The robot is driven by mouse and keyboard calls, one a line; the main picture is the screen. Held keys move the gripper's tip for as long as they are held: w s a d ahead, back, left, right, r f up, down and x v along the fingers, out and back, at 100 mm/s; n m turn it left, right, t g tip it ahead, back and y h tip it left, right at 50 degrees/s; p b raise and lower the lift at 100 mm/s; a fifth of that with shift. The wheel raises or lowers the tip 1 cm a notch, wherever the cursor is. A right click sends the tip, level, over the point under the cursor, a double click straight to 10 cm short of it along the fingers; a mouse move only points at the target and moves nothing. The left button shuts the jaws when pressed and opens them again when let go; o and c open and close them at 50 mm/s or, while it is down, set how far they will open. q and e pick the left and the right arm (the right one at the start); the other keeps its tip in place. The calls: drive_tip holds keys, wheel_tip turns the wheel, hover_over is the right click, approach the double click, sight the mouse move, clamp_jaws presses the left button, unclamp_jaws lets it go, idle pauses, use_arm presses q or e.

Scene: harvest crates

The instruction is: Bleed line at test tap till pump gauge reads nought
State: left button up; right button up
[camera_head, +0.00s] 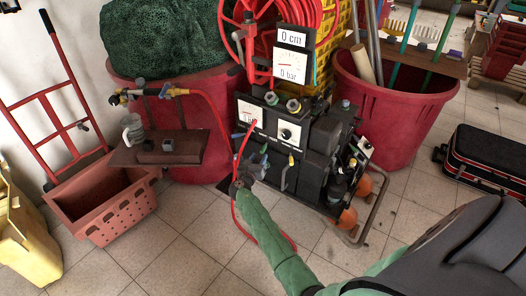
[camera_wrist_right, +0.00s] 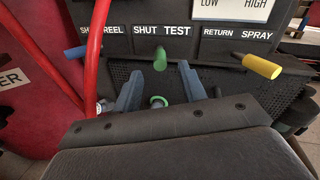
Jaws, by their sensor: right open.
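The black pump unit (camera_head: 318,140) stands mid-floor. In the right wrist view, its panel has a green lever (camera_wrist_right: 160,60) under the words SHUT and TEST. My right gripper (camera_head: 262,163) is at the panel's front; its two blue-grey fingers (camera_wrist_right: 160,82) are apart, tips just below and either side of the green lever, with nothing held. A green-rimmed fitting (camera_wrist_right: 158,101) shows between the fingers. My left gripper is out of view.
A blue lever (camera_wrist_right: 75,52) and a yellow lever (camera_wrist_right: 262,67) flank the green one. A red hose (camera_wrist_right: 95,50) runs close on the left.

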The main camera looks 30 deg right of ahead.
sight(262, 152)
drive_tip(key=shift+x, duration=3.05)
clamp_jaws()
